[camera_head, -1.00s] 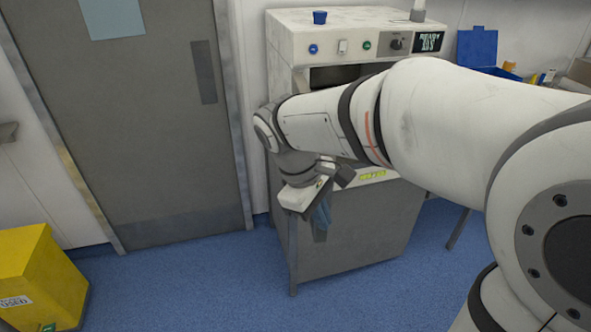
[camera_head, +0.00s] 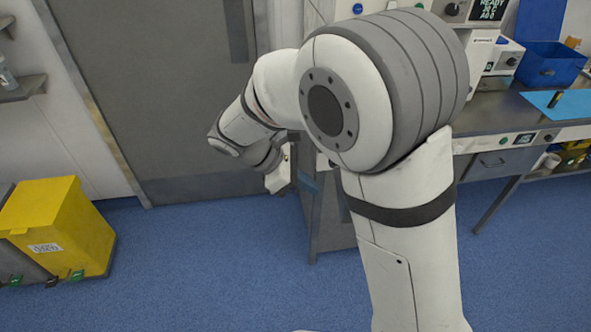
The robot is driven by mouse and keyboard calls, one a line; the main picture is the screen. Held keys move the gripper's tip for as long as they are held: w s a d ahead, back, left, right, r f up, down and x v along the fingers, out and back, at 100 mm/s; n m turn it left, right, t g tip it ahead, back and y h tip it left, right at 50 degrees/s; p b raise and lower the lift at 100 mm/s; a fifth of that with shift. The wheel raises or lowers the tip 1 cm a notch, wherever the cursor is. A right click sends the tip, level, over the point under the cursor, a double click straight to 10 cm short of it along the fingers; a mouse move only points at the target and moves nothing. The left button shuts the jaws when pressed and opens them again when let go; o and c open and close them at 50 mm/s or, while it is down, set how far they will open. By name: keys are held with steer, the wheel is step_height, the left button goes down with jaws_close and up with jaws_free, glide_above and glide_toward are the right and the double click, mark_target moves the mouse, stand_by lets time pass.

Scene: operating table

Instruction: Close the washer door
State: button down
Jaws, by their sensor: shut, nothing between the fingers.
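The washer (camera_head: 332,232) is a grey cabinet with a pale control panel, standing behind my arm. Only part of its lower body, its left edge and bits of the panel show. A lit READY display (camera_head: 493,8) is at the top right of the panel. The washer door and chamber opening are hidden behind my arm, so I cannot tell how far the door is open. My gripper (camera_head: 282,178) is shut and empty, at the washer's left front edge. Its fingertips are hard to make out, and I cannot tell if it touches the washer. A small blue patch (camera_head: 309,183) shows beside it.
A grey door (camera_head: 150,90) is in the wall at left. A yellow bin (camera_head: 62,225) stands on the floor at left. A bench (camera_head: 520,110) with a blue box (camera_head: 550,65) is at right. The blue floor in front is clear.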

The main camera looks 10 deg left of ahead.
steer(key=d, duration=0.2)
steer(key=d+f+p, duration=0.1)
steer(key=d, duration=0.2)
steer(key=shift+w+d+f, duration=0.3)
steer(key=shift+w, duration=0.05)
steer(key=shift+d, duration=0.1)
